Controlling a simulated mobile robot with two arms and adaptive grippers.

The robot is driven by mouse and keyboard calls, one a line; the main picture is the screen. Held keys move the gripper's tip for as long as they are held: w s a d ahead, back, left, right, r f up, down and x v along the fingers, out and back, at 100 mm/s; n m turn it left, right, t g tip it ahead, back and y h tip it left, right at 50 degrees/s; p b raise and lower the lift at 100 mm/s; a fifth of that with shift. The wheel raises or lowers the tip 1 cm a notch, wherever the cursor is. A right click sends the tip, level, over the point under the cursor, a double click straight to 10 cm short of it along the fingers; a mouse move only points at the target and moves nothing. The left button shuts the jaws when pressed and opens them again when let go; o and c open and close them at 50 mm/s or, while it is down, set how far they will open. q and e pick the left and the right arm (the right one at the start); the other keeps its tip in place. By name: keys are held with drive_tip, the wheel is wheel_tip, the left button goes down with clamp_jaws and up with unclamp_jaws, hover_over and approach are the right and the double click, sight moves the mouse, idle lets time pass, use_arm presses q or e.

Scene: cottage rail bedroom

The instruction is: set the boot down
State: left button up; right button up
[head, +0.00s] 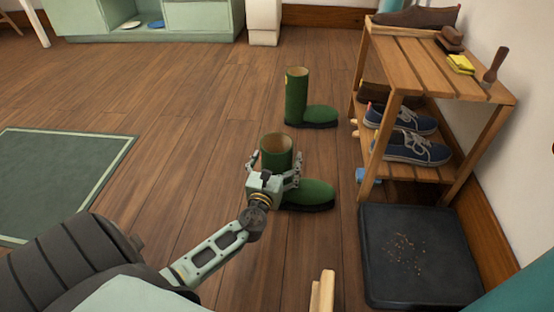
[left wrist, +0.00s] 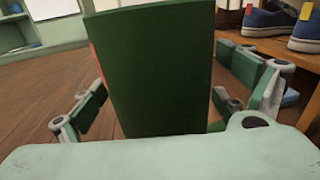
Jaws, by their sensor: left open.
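A green rubber boot (head: 310,193) stands upright on the wooden floor, toe to the right. My left gripper (head: 275,165) is open around its shaft, one finger on each side. In the left wrist view the green shaft (left wrist: 155,70) fills the middle, with gaps between it and the finger pads. A second green boot (head: 297,97) stands upright farther back, also toe to the right. The lower edge of the near shaft is hidden behind my gripper. My right gripper is not seen.
A wooden shoe rack (head: 440,70) with blue sneakers (head: 412,147), a brown shoe and brushes stands at the right. A black tray (head: 415,255) with dirt crumbs lies before it. A green rug (head: 60,180) lies left. Floor between rug and boots is clear.

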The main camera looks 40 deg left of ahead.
use_arm(q)
drive_tip(key=shift+r, duration=0.2)
drive_tip(key=p+v, duration=0.4)
drive_tip(key=v, duration=0.8)
drive_tip(key=shift+a+f, duration=0.1)
